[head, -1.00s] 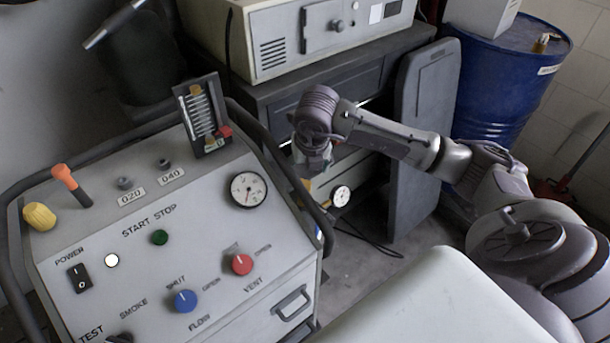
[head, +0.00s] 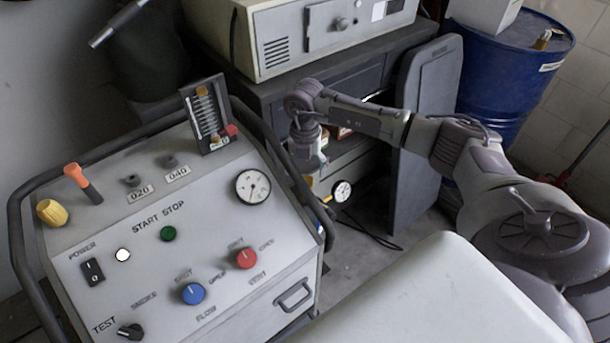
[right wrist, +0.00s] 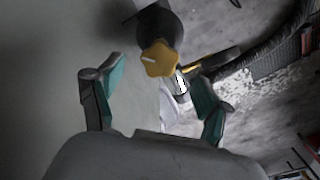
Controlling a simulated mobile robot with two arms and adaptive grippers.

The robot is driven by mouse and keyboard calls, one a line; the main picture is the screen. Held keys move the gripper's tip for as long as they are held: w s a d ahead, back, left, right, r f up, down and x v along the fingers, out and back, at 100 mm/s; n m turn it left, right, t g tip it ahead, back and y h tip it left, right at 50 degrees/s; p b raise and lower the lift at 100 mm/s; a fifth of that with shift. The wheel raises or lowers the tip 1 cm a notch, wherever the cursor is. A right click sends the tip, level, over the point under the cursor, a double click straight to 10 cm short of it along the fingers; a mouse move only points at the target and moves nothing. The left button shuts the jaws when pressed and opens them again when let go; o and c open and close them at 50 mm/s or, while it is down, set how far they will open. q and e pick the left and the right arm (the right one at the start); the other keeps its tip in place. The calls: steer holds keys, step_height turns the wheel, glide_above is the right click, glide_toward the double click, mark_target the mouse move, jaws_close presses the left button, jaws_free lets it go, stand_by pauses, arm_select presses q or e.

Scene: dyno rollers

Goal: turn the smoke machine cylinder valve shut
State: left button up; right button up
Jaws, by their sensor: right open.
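The yellow lobed valve knob (right wrist: 158,58) with a white line shows in the right wrist view, in front of a dark round part. A shiny metal fitting (right wrist: 180,84) is beside it. My right gripper (right wrist: 155,70) is open, its two teal fingers on either side of the knob's line, and nothing is gripped. In the head view my right gripper (head: 309,152) points down beside the machine's right side, above a round gauge (head: 342,191). A small yellow part (head: 327,199) shows by the gauge; the rest of the valve is hidden. My left gripper is not in view.
The smoke machine panel (head: 215,225) with its tube rail stands at left. A grey cabinet (head: 270,95) is behind the gripper, a dark grey board (head: 425,130) and a blue drum (head: 510,75) to the right. A dark hose (right wrist: 262,52) runs near the valve.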

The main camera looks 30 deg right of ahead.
mark_target(305, 177)
steer(key=shift+f, duration=1.75)
steer(key=c, duration=1.1)
steer(key=shift+c, duration=0.2)
steer(key=shift+m, duration=0.4)
steer(key=m+p, duration=0.2)
steer(key=m, duration=0.1)
steer(key=shift+r+m, duration=0.15)
steer(key=shift+m, duration=0.25)
steer(key=shift+m+p, duration=1)
steer(key=shift+m, duration=1.3)
